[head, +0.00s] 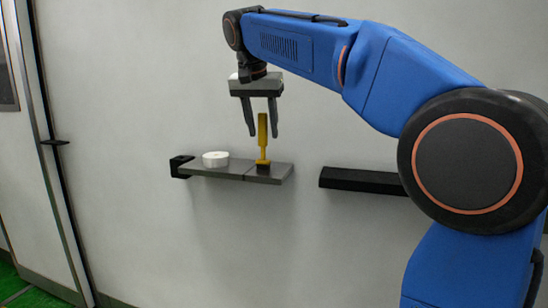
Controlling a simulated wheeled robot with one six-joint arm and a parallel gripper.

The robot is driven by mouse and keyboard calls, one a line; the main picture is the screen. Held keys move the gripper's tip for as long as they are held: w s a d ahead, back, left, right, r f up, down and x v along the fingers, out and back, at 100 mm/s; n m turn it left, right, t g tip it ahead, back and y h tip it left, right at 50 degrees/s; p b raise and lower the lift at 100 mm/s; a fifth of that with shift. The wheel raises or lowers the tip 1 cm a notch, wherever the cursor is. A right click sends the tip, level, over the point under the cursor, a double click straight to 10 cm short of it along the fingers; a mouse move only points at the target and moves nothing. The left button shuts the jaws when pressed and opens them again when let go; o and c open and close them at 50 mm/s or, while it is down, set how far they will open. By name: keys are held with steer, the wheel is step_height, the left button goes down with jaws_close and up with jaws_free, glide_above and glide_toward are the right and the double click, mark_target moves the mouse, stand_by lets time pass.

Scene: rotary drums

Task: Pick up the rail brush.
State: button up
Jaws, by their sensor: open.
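The rail brush (262,138) has an upright yellow handle and a dark base. It stands on the right part of a grey wall shelf (225,172) in the head view. My gripper (261,133) is above the shelf, pointing down with its two fingers apart. The top of the yellow handle shows between the fingertips. I cannot tell from this one view whether the fingers are level in depth with the handle or touch it.
A white round object (215,159) sits on the shelf left of the brush. A black bracket (180,166) is at the shelf's left end. A black bar (362,181) sticks out from the wall at right. A door frame with a handle (55,142) stands at far left.

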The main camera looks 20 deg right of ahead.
steer(key=shift+f, duration=0.2)
jaws_close()
steer(key=shift+r, duration=0.15)
